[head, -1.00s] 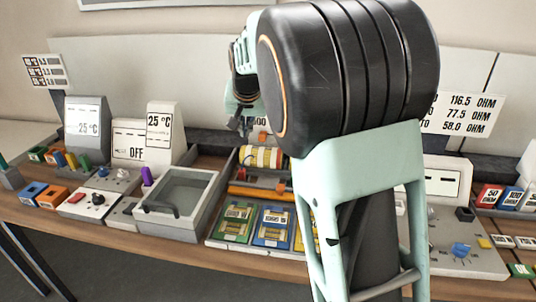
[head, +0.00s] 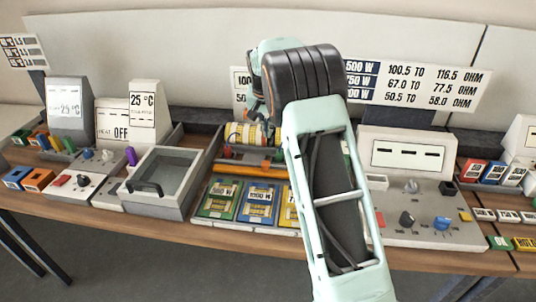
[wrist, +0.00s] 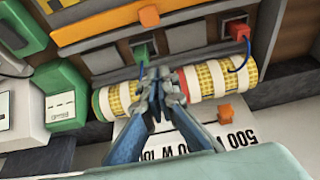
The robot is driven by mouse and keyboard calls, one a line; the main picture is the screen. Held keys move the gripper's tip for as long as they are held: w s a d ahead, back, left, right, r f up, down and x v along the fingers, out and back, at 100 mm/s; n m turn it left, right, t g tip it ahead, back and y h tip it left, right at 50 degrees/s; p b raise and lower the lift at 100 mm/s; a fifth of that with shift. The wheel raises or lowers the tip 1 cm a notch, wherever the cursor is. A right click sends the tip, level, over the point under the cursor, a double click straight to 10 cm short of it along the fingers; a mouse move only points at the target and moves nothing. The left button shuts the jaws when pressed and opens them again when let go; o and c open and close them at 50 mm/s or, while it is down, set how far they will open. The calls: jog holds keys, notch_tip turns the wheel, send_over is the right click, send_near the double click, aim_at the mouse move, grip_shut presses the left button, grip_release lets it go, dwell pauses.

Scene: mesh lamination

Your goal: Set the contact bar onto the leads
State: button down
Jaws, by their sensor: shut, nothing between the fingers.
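A long orange bar (wrist: 105,22), which looks like the contact bar, lies across the fixture with an orange knob on it. In the head view it (head: 245,170) runs in front of the roll. The leads end at a green block (wrist: 144,52) and a red block (wrist: 238,30), each with a blue wire, between the bar and the yellow-and-white banded roll (wrist: 220,78). The red block also shows in the head view (head: 228,152). My gripper (wrist: 165,78) is shut and empty, over the middle of the roll, apart from the bar. Its fingers hide part of the roll.
Green, blue and yellow cards (head: 257,204) lie in front of the fixture. An open grey basin (head: 165,180) stands to its left and a control panel (head: 430,215) to its right. A resistance sign (head: 415,82) stands behind. My arm hides the fixture's right part.

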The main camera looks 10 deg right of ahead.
aim_at(266, 168)
jog(key=p+x, duration=0.1)
jog(key=x, duration=0.8)
jog(key=shift+f+p, duration=0.35)
jog(key=shift+f, duration=0.05)
jog(key=shift+s+a+p, duration=0.2)
jog(key=shift+s+a, duration=0.1)
jog(key=shift+s, duration=0.55)
jog(key=shift+s+a+p, duration=0.15)
jog(key=shift+s+a, duration=0.15)
jog(key=shift+s, duration=0.6)
jog(key=shift+f, duration=0.1)
